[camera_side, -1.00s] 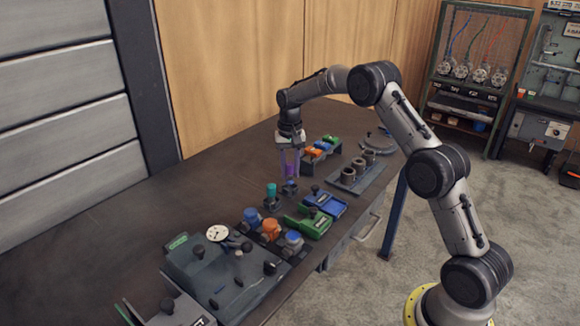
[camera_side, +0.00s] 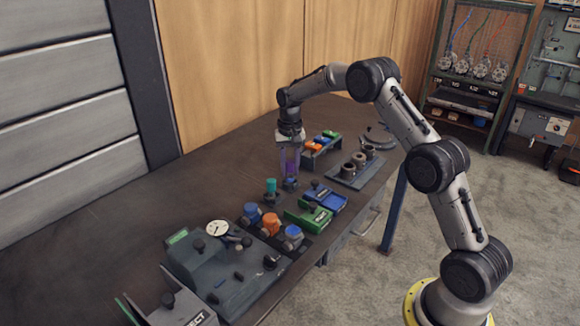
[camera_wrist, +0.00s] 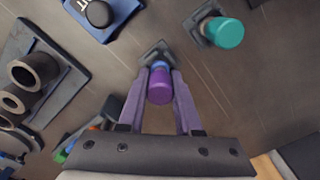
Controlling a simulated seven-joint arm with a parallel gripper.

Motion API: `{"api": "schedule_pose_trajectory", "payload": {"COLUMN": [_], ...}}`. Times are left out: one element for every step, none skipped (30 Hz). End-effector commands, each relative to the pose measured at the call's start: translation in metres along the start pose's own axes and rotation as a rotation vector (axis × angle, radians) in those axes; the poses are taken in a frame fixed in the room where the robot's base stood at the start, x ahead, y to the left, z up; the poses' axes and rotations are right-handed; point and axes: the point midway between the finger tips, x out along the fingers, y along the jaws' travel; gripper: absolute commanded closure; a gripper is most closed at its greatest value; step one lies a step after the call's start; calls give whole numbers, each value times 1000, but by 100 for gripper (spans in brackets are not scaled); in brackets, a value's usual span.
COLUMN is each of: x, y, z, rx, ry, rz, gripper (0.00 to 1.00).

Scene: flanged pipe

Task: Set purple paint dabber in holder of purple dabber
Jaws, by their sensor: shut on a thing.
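The purple paint dabber (camera_wrist: 160,88) is between the fingertips of my gripper (camera_wrist: 161,80) in the wrist view, and my gripper is shut on it. In the side view my gripper (camera_side: 290,168) points down with the purple dabber (camera_side: 291,169) between its fingers. A small dark holder (camera_wrist: 155,54) lies just beyond the dabber in the wrist view; in the side view the holder (camera_side: 290,185) is directly below the dabber. Whether the dabber touches the holder or is inside it cannot be told, as the fingers and dabber cover part of it.
A teal dabber (camera_side: 270,187) stands in its own holder close by, also seen in the wrist view (camera_wrist: 224,32). A blue tray (camera_side: 326,201), a green tray (camera_side: 308,216) and a rack of pipe rings (camera_side: 358,168) are nearby. Bare tabletop lies to the left.

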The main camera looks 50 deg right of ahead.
Motion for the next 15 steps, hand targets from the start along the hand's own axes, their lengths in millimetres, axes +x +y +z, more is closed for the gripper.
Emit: {"api": "schedule_pose_trajectory", "payload": {"x": [1,2,2,3,4,4,5,5,6,6,7,8,8,9,10], "y": [0,0,0,0,0,0,0,0,0,0,0,0,0,0,0], "z": [0,0,0,0,0,0,0,0,0,0,0,0,0,0,0], "rx": [0,0,0,0,0,0,0,0,0,0,0,0,0,0,0], "ry": [-1,0,-1,0,0,0,0,0,0,0,0,1,1,1,1], "rz": [0,0,0,0,0,0,0,0,0,0,0,0,0,0,0], "gripper": [100,100,100,100,100,100,100,100,100,100,100,100,100,100,100]}}
